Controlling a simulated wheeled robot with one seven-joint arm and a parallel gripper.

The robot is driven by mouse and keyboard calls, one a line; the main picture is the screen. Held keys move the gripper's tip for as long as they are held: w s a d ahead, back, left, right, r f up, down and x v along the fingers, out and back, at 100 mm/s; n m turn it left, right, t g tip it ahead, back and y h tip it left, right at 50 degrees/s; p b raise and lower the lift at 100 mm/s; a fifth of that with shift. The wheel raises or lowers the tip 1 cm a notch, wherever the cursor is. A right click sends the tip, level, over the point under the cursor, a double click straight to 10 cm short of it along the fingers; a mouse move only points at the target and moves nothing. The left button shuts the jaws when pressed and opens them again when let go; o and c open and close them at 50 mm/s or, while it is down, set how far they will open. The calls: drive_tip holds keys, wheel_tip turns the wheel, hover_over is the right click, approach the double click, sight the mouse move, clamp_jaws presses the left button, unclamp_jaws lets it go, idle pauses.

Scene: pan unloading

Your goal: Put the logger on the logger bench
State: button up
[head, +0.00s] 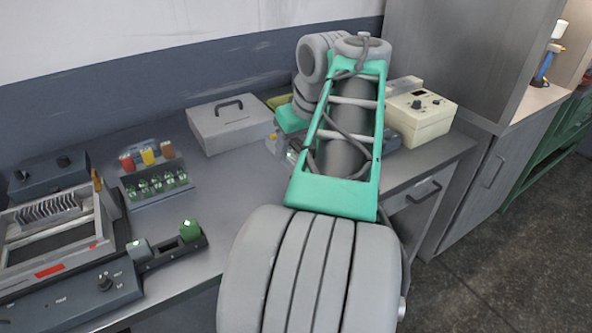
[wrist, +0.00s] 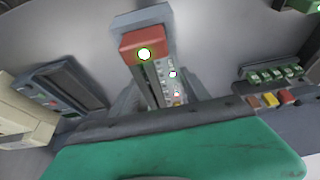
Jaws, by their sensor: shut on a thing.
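The thing I take to be the logger (wrist: 143,43) shows in the wrist view as a narrow grey body with a red block and a lit round spot. My gripper (wrist: 165,88) is shut on it, with a grey finger at each side. The green palm and dark bar hide its near end. In the head view my arm hides most of the gripper and the logger. They are over the back right part of the grey bench (head: 215,185). I cannot tell whether this is the logger bench, or whether the logger touches its top.
A grey case (head: 230,122) stands left of my gripper, and a cream instrument box (head: 421,115) stands right. A rack with green connectors and coloured blocks (head: 155,177) is further left. A dark tray with green-topped parts (head: 170,248) lies in front. Bare bench top shows between them.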

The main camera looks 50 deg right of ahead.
sight(297, 153)
drive_tip(key=w+d+f, duration=0.1)
drive_tip(key=d+f+b, duration=0.1)
drive_tip(key=f, duration=0.1)
drive_tip(key=w+d+f, duration=0.1)
drive_tip(key=f, duration=0.1)
drive_tip(key=shift+w+d+f, duration=0.15)
drive_tip(key=shift+w+d, duration=0.2)
drive_tip(key=shift+w+d+f+b, duration=0.15)
drive_tip(key=shift+f+b, duration=0.15)
drive_tip(key=shift+f, duration=0.65)
drive_tip(key=shift+d+f+b, duration=0.1)
drive_tip(key=shift+f+b, duration=0.2)
drive_tip(key=shift+f, duration=0.6)
drive_tip(key=shift+f, duration=0.2)
drive_tip(key=o, duration=1.4)
drive_tip(key=shift+r, duration=0.35)
drive_tip(key=p+v, duration=0.4)
drive_tip(key=v, duration=0.7)
drive_tip(key=shift+s+a+r, duration=0.1)
drive_tip(key=shift+s+r, duration=0.2)
